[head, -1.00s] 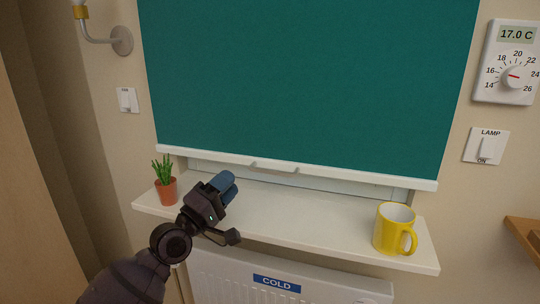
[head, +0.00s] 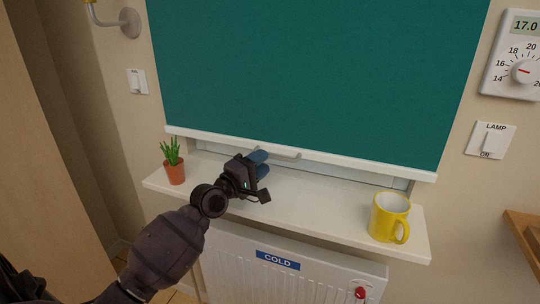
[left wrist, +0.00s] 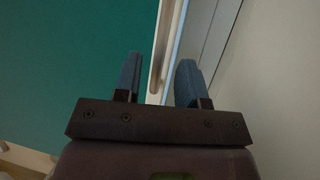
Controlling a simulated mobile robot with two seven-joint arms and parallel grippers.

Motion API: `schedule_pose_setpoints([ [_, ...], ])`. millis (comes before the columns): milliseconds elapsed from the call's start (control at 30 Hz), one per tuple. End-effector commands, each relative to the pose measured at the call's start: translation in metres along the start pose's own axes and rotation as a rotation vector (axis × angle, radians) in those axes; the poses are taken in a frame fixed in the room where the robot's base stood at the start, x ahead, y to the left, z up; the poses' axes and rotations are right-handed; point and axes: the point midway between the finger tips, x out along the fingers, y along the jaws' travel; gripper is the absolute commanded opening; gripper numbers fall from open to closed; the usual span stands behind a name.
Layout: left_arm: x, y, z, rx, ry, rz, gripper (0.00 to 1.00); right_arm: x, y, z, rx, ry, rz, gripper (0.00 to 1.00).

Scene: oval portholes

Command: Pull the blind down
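The teal blind (head: 310,70) hangs over the window, with a white bottom bar (head: 370,165) just above the sill and a thin strip of window under it. A small pale handle (head: 284,152) sits at the middle of the bar. My left gripper (head: 263,164) is at the left end of the handle, its blue fingers apart and partly overlapping it in the head view. In the left wrist view my fingers (left wrist: 160,78) are open, and the bar (left wrist: 168,45) runs into the gap between them. I cannot tell if they touch it. My right gripper is not in view.
The white sill (head: 310,206) holds a potted plant (head: 174,168) at left and a yellow mug (head: 388,218) at right. Below is a radiator (head: 235,270) marked COLD with a red knob (head: 360,292). A thermostat (head: 515,60) and lamp switch (head: 490,140) are at right.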

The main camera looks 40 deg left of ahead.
Motion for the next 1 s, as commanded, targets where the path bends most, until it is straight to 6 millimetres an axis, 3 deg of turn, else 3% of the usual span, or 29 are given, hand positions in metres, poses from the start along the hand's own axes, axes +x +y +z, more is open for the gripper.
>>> schedule_pose_setpoints([
  [100,0.018,0.001,0.0,-0.001,0.0,0.002,0.37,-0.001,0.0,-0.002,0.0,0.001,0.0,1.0],
  [300,0.034,0.001,0.0,0.0,0.0,0.001,0.37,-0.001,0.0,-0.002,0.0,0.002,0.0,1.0],
  [667,0.037,0.0,0.0,0.0,0.0,0.001,0.37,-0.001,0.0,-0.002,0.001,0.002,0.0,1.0],
  [900,0.037,0.0,0.0,0.0,0.0,0.001,0.02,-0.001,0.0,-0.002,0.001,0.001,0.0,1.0],
  [1000,0.037,0.0,0.0,0.0,0.0,0.001,0.0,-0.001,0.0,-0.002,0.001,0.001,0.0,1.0],
])
